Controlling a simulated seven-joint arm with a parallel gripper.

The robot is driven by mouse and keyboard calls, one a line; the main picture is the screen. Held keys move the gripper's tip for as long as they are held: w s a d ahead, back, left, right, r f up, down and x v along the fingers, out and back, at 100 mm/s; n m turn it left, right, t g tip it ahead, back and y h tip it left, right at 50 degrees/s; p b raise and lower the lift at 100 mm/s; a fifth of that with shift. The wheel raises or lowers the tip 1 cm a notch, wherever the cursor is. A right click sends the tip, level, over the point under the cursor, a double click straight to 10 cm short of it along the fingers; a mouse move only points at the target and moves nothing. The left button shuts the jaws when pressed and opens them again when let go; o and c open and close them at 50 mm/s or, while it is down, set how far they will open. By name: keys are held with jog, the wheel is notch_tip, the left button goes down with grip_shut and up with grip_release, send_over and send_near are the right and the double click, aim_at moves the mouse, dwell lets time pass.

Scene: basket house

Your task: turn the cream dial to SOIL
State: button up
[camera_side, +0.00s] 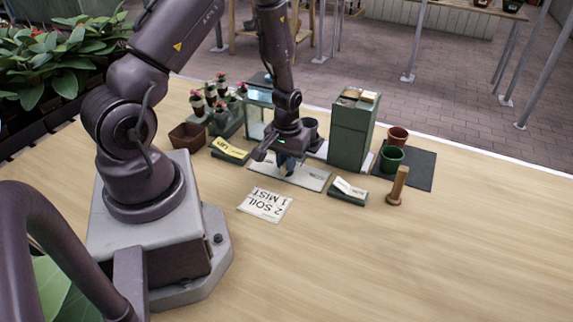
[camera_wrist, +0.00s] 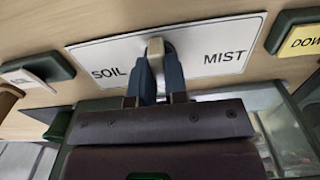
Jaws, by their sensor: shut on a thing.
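The cream dial (camera_wrist: 155,47) sits midway along a white panel (camera_wrist: 95,55), between the printed words SOIL on the left and MIST on the right in the wrist view. My gripper (camera_wrist: 158,68) is shut on the dial, with a blue-grey finger on either side. The dial's visible end stands roughly upright in that view, pointing at neither word. In the side view my gripper (camera_side: 284,170) reaches down over the white panel (camera_side: 312,180) and hides the dial. A white card (camera_side: 266,204) reading "2 SOIL 1 MIST" lies in front of the panel.
A yellow-labelled block (camera_side: 230,150) lies left of the panel and a white-labelled block (camera_side: 348,190) right. A wooden peg (camera_side: 398,186) stands farther right. Behind are a green cabinet (camera_side: 352,136), a glass-sided case (camera_side: 258,112) and pots (camera_side: 390,158). The front table is clear.

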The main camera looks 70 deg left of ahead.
jog(key=m, duration=1.2)
jog(key=o, duration=1.4)
jog(key=shift+o, duration=0.2)
